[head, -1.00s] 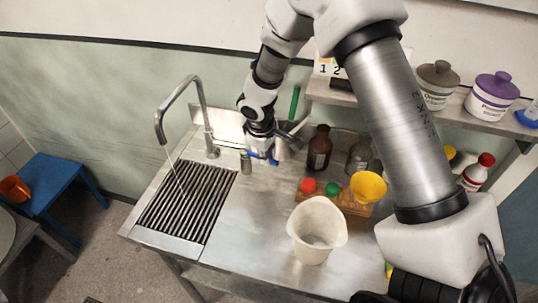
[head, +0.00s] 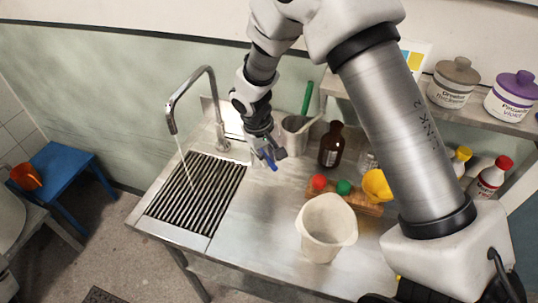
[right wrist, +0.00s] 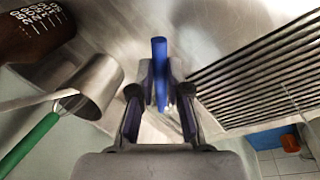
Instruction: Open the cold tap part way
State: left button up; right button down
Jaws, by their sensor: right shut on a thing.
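The cold tap's blue lever (head: 268,160) stands at the back of the steel counter, right of the gooseneck spout (head: 212,100). A thin stream of water (head: 183,160) runs from the spout onto the black drain grate (head: 195,195). My right gripper (head: 264,150) reaches down over the tap and is shut on the blue lever. In the right wrist view, the lever (right wrist: 159,60) sticks out between the fingers of the gripper (right wrist: 162,100). The valve body under the lever is mostly hidden by the gripper. My left gripper is not in view.
A steel pot (head: 294,135) with a green-handled tool (head: 307,97) stands close right of the gripper. Beyond are a brown bottle (head: 331,147), a wooden rack (head: 355,200) and a cream bucket (head: 326,225). The counter front of the tap is clear.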

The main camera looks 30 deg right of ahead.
jog(key=shift+s+f, duration=0.3)
jog(key=c, duration=1.1)
grip_release()
jog(key=shift+w, duration=0.1)
jog(key=shift+c, duration=0.2)
jog(key=shift+w+d, duration=0.1)
jog(key=shift+w, duration=0.15)
notch_tip(320, 180, up, 12)
jog(key=a, duration=0.2)
jog(key=shift+a+f, duration=0.15)
jog(key=shift+a, duration=0.05)
